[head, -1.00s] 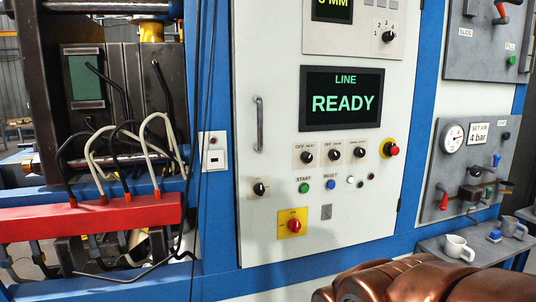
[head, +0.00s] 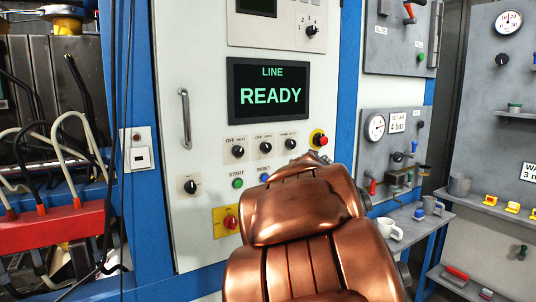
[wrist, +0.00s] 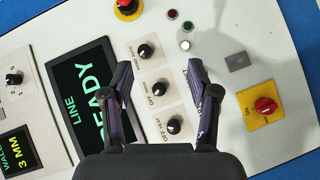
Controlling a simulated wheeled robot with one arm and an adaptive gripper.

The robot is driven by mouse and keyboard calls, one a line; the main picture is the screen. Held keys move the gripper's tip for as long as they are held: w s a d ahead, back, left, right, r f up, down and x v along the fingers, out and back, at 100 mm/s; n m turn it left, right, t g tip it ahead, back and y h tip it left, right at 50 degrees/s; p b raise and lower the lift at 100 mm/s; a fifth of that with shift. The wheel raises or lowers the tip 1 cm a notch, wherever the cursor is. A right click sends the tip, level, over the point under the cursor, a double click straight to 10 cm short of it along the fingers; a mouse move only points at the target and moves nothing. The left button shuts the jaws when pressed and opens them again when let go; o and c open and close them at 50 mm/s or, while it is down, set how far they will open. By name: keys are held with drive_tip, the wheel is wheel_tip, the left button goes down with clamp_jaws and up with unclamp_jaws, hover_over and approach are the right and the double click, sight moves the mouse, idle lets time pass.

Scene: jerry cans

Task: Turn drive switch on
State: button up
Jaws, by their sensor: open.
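Three black rotary switches sit in a row below the READY screen. The labels are too small to read fully; the middle one (head: 265,147) seems to be the drive switch, and it also shows in the wrist view (wrist: 159,89). Its pointer direction is not clear. In the wrist view my gripper (wrist: 160,68) is open and empty. Its two fingers lie on either side of the switch row, with the middle switch between them in the picture. I cannot tell how far they are from the panel. In the head view my copper arm hides the gripper.
A red emergency button (head: 318,138) is right of the row. Green (head: 238,183) and blue (head: 264,178) buttons sit below it. A red knob on yellow (head: 230,222) is lower. A door handle (head: 185,118) sticks out at left.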

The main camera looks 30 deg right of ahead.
sight(268, 148)
drive_tip(key=w+d+r+n+t+y+b, duration=0.25)
drive_tip(key=w+r+n+t, duration=0.35)
drive_tip(key=n, duration=0.4)
drive_tip(key=shift+w+a+f+n+t+y+p, duration=0.1)
drive_tip(key=shift+w+a+f+n+y+p, duration=0.2)
drive_tip(key=shift+w+f+n+y, duration=1.05)
drive_tip(key=shift+w+a+f+n+t+y+p, duration=0.15)
drive_tip(key=shift+w+a+n+y, duration=0.25)
drive_tip(key=shift+w+n+y, duration=1.35)
drive_tip(key=shift+w+a+f+n+t+y+p, duration=0.1)
drive_tip(key=shift+w+a+f+n+y+p, duration=0.25)
drive_tip(key=shift+w+f+n, duration=2.1)
drive_tip(key=w+r+m, duration=0.1)
drive_tip(key=w+r, duration=0.1)
drive_tip(key=r, duration=0.1)
drive_tip(key=shift+w+r+m, duration=0.1)
drive_tip(key=shift+m, duration=0.25)
drive_tip(key=shift+c, duration=0.4)
clamp_jaws()
